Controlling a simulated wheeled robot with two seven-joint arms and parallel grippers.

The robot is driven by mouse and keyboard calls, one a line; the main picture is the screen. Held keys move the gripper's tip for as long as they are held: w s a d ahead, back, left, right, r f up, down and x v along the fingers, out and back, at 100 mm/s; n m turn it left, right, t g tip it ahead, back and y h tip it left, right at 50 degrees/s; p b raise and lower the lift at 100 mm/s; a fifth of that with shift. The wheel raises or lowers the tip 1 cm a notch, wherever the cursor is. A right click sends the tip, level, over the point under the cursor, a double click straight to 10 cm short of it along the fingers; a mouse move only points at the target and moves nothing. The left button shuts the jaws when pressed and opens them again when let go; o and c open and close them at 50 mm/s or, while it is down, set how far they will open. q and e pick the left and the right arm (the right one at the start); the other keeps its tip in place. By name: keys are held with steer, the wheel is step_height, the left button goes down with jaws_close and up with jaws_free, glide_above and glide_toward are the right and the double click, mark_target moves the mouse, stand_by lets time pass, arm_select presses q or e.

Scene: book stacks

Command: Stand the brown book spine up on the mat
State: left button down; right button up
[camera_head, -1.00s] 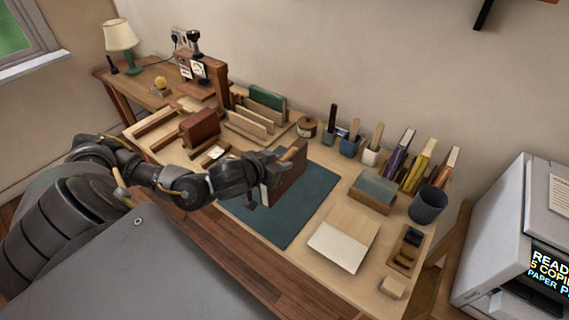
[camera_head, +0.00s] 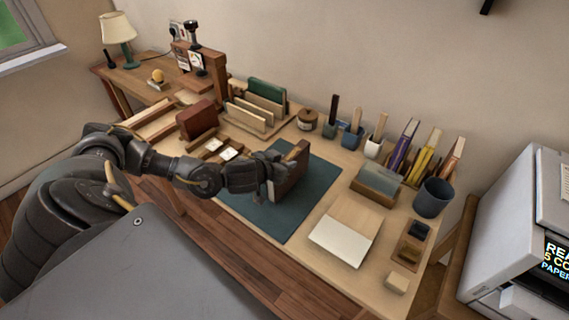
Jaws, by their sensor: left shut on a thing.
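The brown book (camera_head: 291,176) is held upright over the dark teal mat (camera_head: 308,203), toward the mat's upper left part. My left gripper (camera_head: 272,170) is shut on the book from its left side. The fingers and part of the book's near face hide each other, and I cannot tell whether the book's lower edge touches the mat. My right gripper is not in the view.
A file rack (camera_head: 252,112) with a green book stands behind the mat. A reddish-brown block (camera_head: 196,120) is on the left. A cream sheet (camera_head: 345,235), a grey-topped box (camera_head: 379,182) and a dark cup (camera_head: 433,197) are on the right. The mat's front is clear.

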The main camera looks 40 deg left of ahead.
arm_select(q)
steer(key=shift+f, duration=0.1)
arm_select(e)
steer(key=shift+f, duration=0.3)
arm_select(q)
steer(key=shift+f, duration=0.15)
steer(key=c, duration=1.1)
jaws_free()
steer(key=b+v, duration=0.2)
steer(key=v, duration=0.5)
steer(key=shift+s+d+f, duration=0.1)
steer(key=shift+f, duration=0.05)
steer(key=p+v, duration=0.4)
steer(key=v, duration=0.1)
steer(key=shift+r+p, duration=0.25)
steer(key=shift+p, duration=0.15)
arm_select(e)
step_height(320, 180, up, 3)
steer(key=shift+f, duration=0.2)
